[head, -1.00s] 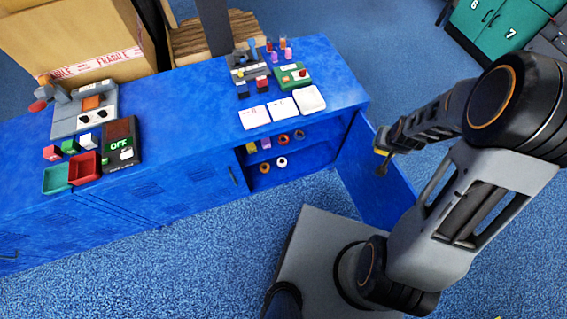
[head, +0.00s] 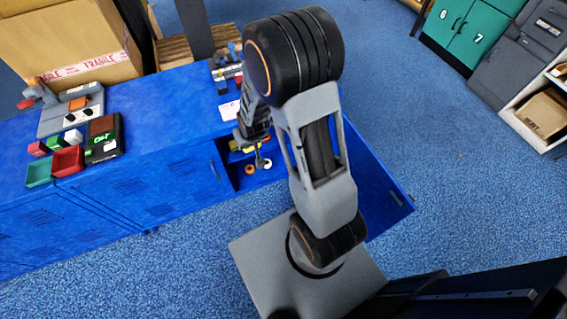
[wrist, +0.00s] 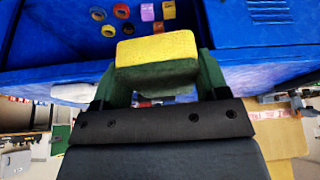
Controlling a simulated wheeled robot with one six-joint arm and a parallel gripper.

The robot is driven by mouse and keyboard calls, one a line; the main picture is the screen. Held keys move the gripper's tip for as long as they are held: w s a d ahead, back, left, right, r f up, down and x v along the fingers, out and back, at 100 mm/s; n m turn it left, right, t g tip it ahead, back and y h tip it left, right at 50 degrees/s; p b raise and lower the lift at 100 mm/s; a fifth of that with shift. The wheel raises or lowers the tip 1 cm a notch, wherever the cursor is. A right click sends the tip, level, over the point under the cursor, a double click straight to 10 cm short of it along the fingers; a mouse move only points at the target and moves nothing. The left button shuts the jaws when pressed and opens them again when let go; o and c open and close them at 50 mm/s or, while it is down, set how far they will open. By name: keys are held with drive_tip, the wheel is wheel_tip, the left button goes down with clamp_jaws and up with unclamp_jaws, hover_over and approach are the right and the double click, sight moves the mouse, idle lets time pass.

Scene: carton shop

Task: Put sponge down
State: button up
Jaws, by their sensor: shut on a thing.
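The yellow sponge (wrist: 156,56) is held between the green fingers of my gripper (wrist: 156,70) in the wrist view. My gripper is shut on it. In the head view my gripper (head: 253,152) is at the front of the open compartment of the blue cabinet (head: 150,130); a little yellow shows there, and my arm hides much of the opening. In the wrist view the compartment (wrist: 60,40) lies beyond the sponge, which looks apart from the things inside.
Inside the compartment are several rings, such as an orange one (wrist: 122,11), a purple block (wrist: 147,12) and a yellow block (wrist: 169,10). The open blue door (head: 385,190) stands right of my arm. Red (head: 68,160) and green (head: 39,173) trays sit on the cabinet top.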

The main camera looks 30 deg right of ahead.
drive_tip(key=w+d+f+b, duration=0.2)
drive_tip(key=f+b, duration=1.3)
drive_tip(key=f, duration=0.1)
drive_tip(key=w+d+f+b, duration=0.1)
drive_tip(key=f+b, duration=1.3)
drive_tip(key=f, duration=0.2)
drive_tip(key=s+d+f+m, duration=0.1)
drive_tip(key=s+d+f, duration=0.2)
drive_tip(key=d+f, duration=2.25)
drive_tip(key=shift+h, duration=0.3)
drive_tip(key=w+b, duration=0.1)
drive_tip(key=w, duration=0.4)
drive_tip(key=w+d+b, duration=0.1)
drive_tip(key=w+b, duration=0.1)
drive_tip(key=w, duration=0.3)
drive_tip(key=w+d+b, duration=0.1)
drive_tip(key=w, duration=0.5)
drive_tip(key=shift+w+d+f+b, duration=0.1)
drive_tip(key=shift+d+f+b, duration=0.1)
drive_tip(key=shift+b, duration=0.1)
drive_tip(key=shift+w+r+b, duration=0.15)
drive_tip(key=shift+w+b, duration=0.2)
drive_tip(key=shift+w, duration=0.25)
drive_tip(key=shift+w+d+f+m+b, duration=0.1)
drive_tip(key=shift+f+m+b, duration=0.2)
drive_tip(key=shift+f+b, duration=1.05)
drive_tip(key=shift+f+p, duration=0.3)
drive_tip(key=shift+f, duration=0.15)
